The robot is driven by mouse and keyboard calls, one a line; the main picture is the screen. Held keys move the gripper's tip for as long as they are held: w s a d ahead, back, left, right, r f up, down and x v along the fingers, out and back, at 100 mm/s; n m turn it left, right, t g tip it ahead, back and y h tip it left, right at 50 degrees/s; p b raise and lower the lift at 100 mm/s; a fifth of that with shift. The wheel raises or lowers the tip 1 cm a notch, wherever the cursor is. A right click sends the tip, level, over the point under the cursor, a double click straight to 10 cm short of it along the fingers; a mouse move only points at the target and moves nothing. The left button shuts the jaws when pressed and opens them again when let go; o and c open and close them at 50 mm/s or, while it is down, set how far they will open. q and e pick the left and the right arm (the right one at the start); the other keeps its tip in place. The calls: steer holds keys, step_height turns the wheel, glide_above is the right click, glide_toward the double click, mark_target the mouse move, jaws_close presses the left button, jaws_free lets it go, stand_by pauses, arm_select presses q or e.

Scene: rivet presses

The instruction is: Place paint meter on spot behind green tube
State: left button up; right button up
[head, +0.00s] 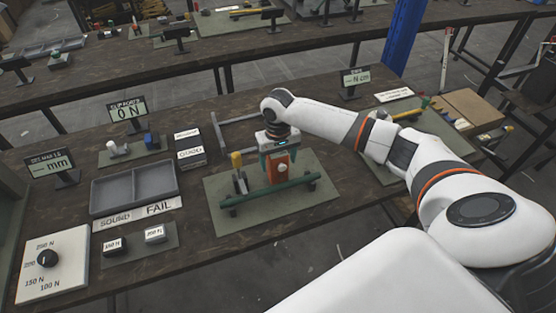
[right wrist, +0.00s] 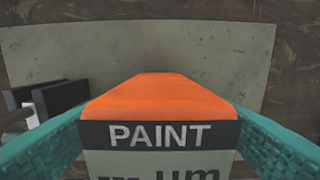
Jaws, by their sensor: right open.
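The paint meter (head: 276,174) is an orange and grey block. In the head view it is on the far side of the green tube (head: 262,196), close to it. In the right wrist view the paint meter (right wrist: 158,100) shows its orange top and a dark band reading PAINT. My right gripper (head: 279,162) points down over the meter. Its teal fingers are on either side of the meter and are open. The meter's base is hidden, so I cannot tell how it meets the mat. My left gripper is not in view.
The green-grey mat (head: 233,220) lies under the tube on its supports. A grey tray (head: 118,190), STACO box (head: 189,152) and displays stand to the left. The mat's front is clear.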

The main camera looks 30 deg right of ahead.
step_height(320, 180, up, 12)
steer(key=shift+f+b, duration=0.2)
steer(key=shift+b, duration=0.45)
